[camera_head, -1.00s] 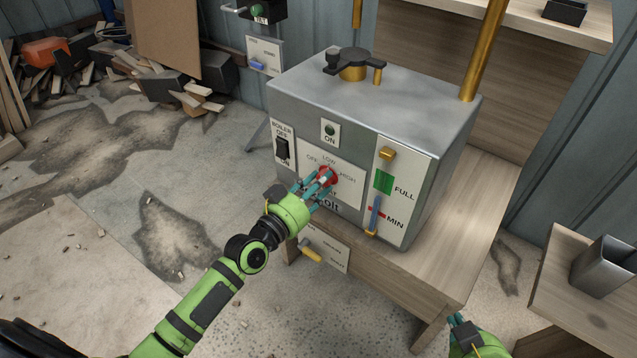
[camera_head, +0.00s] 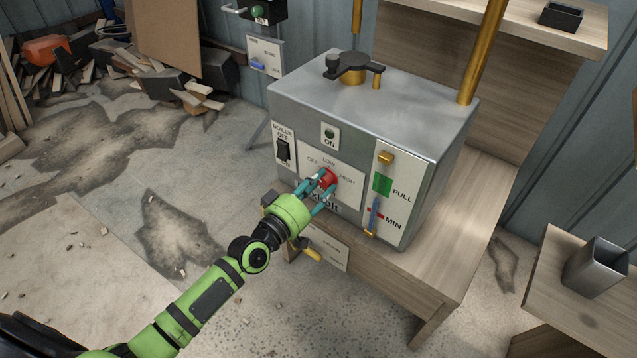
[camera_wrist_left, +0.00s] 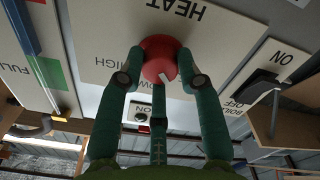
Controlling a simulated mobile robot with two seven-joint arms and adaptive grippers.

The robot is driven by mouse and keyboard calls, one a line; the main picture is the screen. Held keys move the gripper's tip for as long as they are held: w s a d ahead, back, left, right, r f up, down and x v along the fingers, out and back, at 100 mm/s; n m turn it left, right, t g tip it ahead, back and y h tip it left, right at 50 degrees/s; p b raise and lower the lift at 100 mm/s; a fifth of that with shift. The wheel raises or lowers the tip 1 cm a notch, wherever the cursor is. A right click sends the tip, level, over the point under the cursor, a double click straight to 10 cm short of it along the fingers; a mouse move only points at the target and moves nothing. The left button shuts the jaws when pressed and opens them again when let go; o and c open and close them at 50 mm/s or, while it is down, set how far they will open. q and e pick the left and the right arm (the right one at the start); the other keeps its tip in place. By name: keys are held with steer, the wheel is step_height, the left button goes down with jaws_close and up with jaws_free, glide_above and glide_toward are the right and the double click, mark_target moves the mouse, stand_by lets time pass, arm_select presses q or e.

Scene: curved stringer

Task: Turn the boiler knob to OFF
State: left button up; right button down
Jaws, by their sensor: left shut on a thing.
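The red boiler knob (camera_head: 329,177) is on the white dial plate of the metal boiler (camera_head: 420,130). OFF, LOW and HIGH labels stand around it. My left gripper (camera_head: 317,189) is shut on the knob, its teal fingers partly covering it. In the left wrist view, the knob (camera_wrist_left: 159,58) sits between the fingertips, with a white mark lower right of its middle. This view is upside down, with HEAT above and HIGH at left. The OFF label is hidden there, so I cannot tell exactly which setting the mark points to. My right gripper is out of view.
A black BOILER switch (camera_head: 283,149) is left of the dial plate. A blue-handled level slider (camera_head: 375,215) is at right. A yellow-handled lever (camera_head: 312,254) is below. The boiler stands on a wooden bench (camera_head: 455,245). A metal container (camera_head: 596,267) stands at right.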

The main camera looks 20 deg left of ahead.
arm_select(q)
steer(key=shift+s+d+f+n, duration=0.1)
steer(key=shift+f+n, duration=0.1)
steer(key=shift+n, duration=0.6)
steer(key=shift+s+d+f+n, duration=0.1)
steer(key=shift+f+n, duration=0.05)
steer(key=shift+n, duration=0.65)
steer(key=o, duration=1.2)
steer(key=shift+c, duration=0.2)
steer(key=shift+w+r, duration=0.1)
steer(key=shift+r, duration=0.05)
steer(key=shift+a, duration=0.1)
steer(key=v, duration=1.2)
steer(key=shift+r, duration=0.1)
